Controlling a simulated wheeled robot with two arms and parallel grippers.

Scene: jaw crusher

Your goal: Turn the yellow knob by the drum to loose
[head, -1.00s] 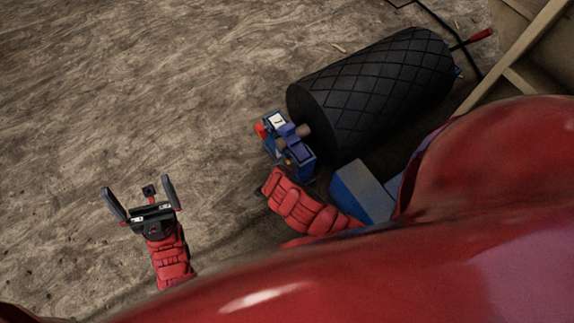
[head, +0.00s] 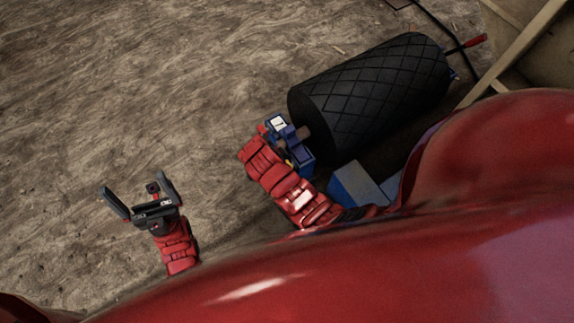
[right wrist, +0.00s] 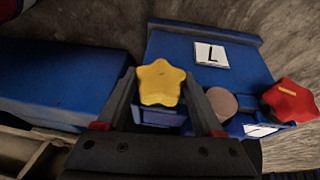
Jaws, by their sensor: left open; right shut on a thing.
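In the right wrist view the yellow star-shaped knob (right wrist: 160,84) sits between the two fingers of my right gripper (right wrist: 160,92), which is shut on it. In the head view the black drum (head: 370,92) with a diamond pattern lies beside this blue bracket. My red right arm reaches over the bracket's left side there and hides the right gripper's fingers. My left gripper (head: 138,188) is open and empty, low over the ground at the left.
A red knob (right wrist: 290,101) and a round brownish end piece (right wrist: 221,103) are close to the right finger. A blue beam (right wrist: 60,85) is at the left. A red-tipped rod (head: 474,41) sticks out past the drum's far end. Bare ground lies left of the drum.

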